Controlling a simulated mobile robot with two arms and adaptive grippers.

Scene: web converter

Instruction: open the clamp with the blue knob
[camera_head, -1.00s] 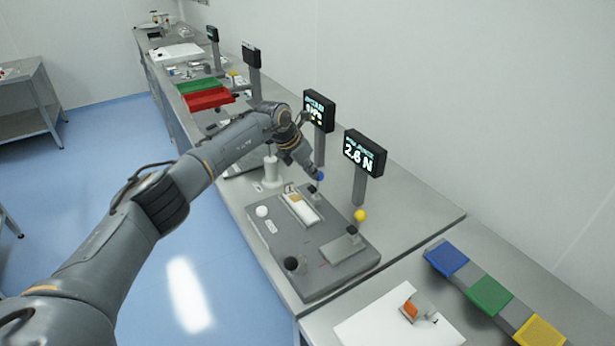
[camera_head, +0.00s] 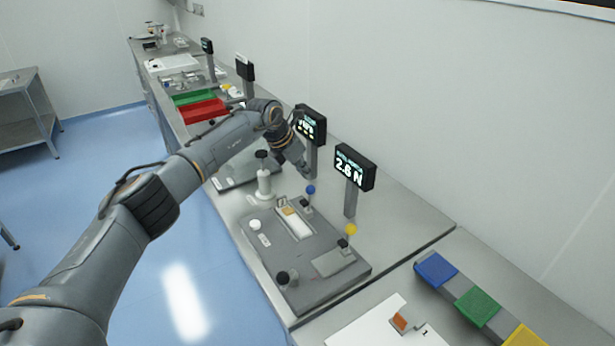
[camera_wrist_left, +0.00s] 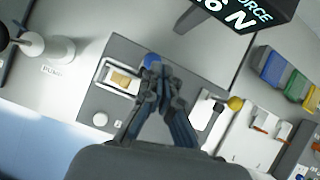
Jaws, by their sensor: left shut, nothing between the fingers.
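The blue knob (camera_head: 311,189) tops a lever that stands upright at the back of a grey fixture plate (camera_head: 282,262). Its clamp (camera_head: 306,204) sits beside a pale tray (camera_head: 294,223) with a small orange-tan piece. My left gripper (camera_head: 304,172) is just above and behind the knob, with a small gap visible. In the left wrist view, the gripper's fingertips (camera_wrist_left: 160,74) are together and empty, and the blue knob (camera_wrist_left: 151,61) shows just beyond them, partly hidden. My right gripper is not in view.
A second clamp with a yellow knob (camera_head: 351,229) stands on the same plate. A display reading 2.6 N (camera_head: 354,168) stands behind it, and another display (camera_head: 310,125) is close to my left wrist. A white pump bottle (camera_head: 264,182) stands left of the plate.

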